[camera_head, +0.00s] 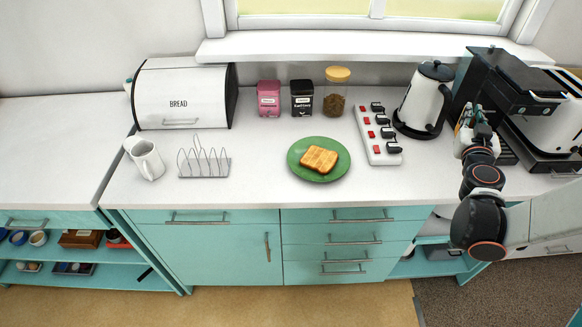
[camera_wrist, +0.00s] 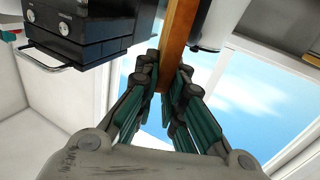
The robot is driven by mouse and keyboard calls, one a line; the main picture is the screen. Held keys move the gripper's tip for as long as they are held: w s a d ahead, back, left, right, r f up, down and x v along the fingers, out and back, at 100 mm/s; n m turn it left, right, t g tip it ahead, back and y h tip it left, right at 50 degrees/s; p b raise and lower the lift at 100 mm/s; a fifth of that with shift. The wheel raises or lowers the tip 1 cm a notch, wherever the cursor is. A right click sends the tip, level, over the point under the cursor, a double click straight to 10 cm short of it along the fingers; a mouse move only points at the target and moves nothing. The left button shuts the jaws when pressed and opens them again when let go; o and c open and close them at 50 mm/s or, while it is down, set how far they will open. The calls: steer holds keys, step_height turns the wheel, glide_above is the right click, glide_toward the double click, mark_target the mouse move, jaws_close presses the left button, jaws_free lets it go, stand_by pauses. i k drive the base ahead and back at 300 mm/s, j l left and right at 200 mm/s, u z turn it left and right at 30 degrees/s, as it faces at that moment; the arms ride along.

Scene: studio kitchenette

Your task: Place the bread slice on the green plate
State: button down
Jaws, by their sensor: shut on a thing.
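A golden-brown bread slice (camera_head: 319,159) lies flat on the green plate (camera_head: 298,168) in the middle of the counter. My gripper (camera_head: 480,122) is at the right, in front of the black coffee machine and well apart from the plate. In the wrist view my gripper (camera_wrist: 172,90) is shut on a flat orange-brown piece (camera_wrist: 180,35) seen edge-on, which looks like another bread slice. It stands upright between the fingers and runs out of the top of the frame. In the head view the held piece is hardly visible.
A power strip (camera_head: 377,135) and a kettle (camera_head: 424,98) stand between my gripper and the plate. The coffee machine (camera_head: 500,80) and a toaster (camera_head: 550,120) are close by my gripper. A toast rack (camera_head: 204,163), mug (camera_head: 146,160) and bread bin (camera_head: 182,95) stand left.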

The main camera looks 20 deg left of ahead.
mark_target(327, 172)
steer(key=i+l+u, duration=0.1)
steer(key=l+u, duration=0.2)
steer(key=u, duration=0.15)
steer(key=l+u, duration=0.3)
steer(key=u, duration=0.2)
steer(key=l+u, duration=0.45)
steer(key=k+j, duration=0.05)
steer(key=j, duration=0.05)
